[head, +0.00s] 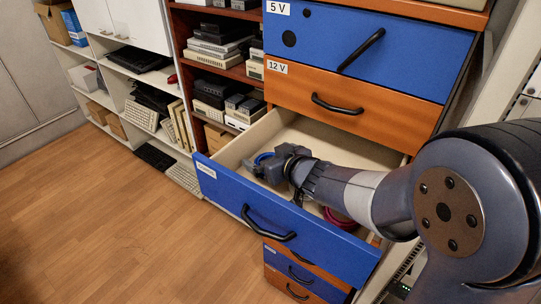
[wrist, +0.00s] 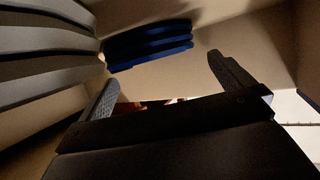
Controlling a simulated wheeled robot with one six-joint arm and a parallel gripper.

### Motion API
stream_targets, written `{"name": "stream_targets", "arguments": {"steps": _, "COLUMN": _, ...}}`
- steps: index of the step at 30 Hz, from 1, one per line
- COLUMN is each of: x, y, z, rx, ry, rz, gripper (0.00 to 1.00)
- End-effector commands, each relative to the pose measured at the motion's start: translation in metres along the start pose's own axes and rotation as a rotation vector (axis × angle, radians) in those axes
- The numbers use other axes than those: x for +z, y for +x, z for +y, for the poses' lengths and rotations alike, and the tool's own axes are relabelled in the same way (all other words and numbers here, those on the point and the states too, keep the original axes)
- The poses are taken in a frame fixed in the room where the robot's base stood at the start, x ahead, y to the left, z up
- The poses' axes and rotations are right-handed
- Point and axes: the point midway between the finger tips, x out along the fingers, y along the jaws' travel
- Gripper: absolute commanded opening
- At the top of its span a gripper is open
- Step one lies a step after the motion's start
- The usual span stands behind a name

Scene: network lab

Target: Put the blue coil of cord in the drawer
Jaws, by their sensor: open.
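The blue coil of cord (head: 263,158) is inside the pulled-out drawer with the blue front (head: 225,190), near its far left corner. In the wrist view the coil (wrist: 150,46) shows as stacked blue bands beyond my fingertips, against the pale drawer inside. My gripper (head: 272,166) reaches down into the drawer beside the coil and hides part of it. In the wrist view my gripper's two fingers (wrist: 163,72) stand wide apart with nothing between them.
A red coil (head: 340,219) lies in the drawer under my arm. Grey curved bands (wrist: 40,55) fill the wrist view's left side; I cannot tell what they are. Shut 12 V (head: 350,105) and 5 V (head: 400,50) drawers are above. The floor (head: 110,220) at left is clear.

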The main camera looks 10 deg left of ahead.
Motion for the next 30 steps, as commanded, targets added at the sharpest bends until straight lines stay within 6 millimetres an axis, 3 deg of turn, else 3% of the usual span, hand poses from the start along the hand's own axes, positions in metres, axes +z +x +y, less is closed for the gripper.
{"name": "stream_targets", "arguments": {"steps": 2, "x": 0.008, "y": 0.001, "z": -0.001, "rx": -0.001, "ry": 0.001, "rz": -0.017, "gripper": 1.0}}
{"name": "stream_targets", "arguments": {"steps": 7, "x": -0.007, "y": -0.005, "z": -0.001, "rx": -0.001, "ry": 0.0, "rz": -0.015, "gripper": 1.0}}
{"name": "stream_targets", "arguments": {"steps": 15, "x": -0.009, "y": -0.051, "z": 0.0, "rx": 0.001, "ry": 0.001, "rz": -0.007, "gripper": 1.0}}
{"name": "stream_targets", "arguments": {"steps": 21, "x": -0.009, "y": -0.074, "z": 0.0, "rx": 0.001, "ry": 0.001, "rz": -0.007, "gripper": 1.0}}
{"name": "stream_targets", "arguments": {"steps": 30, "x": -0.008, "y": -0.079, "z": 0.0, "rx": -0.001, "ry": 0.0, "rz": -0.007, "gripper": 1.0}}
